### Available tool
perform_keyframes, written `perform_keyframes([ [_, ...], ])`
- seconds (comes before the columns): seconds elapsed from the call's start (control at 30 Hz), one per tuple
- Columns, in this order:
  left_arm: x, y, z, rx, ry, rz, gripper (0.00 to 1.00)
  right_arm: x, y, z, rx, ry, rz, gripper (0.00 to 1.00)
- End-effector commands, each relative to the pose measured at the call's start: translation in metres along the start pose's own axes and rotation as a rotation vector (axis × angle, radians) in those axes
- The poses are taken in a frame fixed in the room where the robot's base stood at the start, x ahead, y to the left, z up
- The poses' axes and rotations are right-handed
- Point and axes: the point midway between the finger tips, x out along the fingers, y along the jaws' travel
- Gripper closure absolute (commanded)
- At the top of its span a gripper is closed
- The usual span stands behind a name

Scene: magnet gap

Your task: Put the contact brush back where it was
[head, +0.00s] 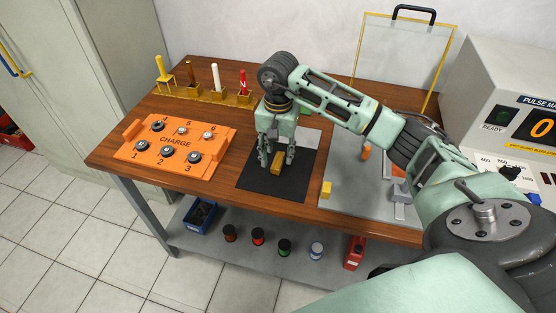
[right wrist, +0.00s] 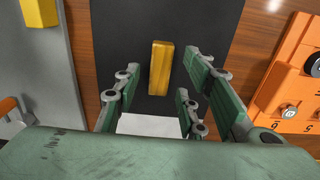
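A yellow-gold block (head: 276,162) lies on the black mat (head: 257,188). It also shows in the right wrist view (right wrist: 160,67), upright in the picture between the fingers. My right gripper (head: 277,157) is low over the mat, pointing down. Its fingers in the right wrist view (right wrist: 162,88) are spread, with gaps to the block on both sides. The frames do not settle whether this block is the contact brush. An orange-tipped piece (head: 366,152) lies on the grey plate (head: 345,201), partly behind my arm. My left gripper is not in view.
An orange charge panel (head: 150,168) stands left of the mat. A rack (head: 203,92) with upright coloured-handled tools is at the back. Another yellow block (head: 326,189) is on the grey plate. A clear framed shield (head: 403,58) and a pulse unit (head: 495,75) stand at right.

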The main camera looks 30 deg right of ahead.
Motion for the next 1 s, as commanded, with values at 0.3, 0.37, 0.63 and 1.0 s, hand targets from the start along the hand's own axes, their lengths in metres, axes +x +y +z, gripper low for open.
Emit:
perform_keyframes([
  [0.3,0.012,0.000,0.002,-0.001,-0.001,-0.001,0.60,-0.067,-0.001,-0.001,0.001,0.004,-0.003,0.62],
  [0.37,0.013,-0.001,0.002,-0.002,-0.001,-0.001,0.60,-0.075,-0.001,-0.001,0.000,0.002,-0.003,0.62],
  [0.63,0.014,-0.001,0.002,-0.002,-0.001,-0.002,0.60,-0.089,0.000,0.000,0.000,-0.001,0.000,0.62],
  [1.0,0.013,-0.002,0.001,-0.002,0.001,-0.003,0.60,-0.076,-0.021,0.021,-0.002,-0.056,-0.069,0.62],
])
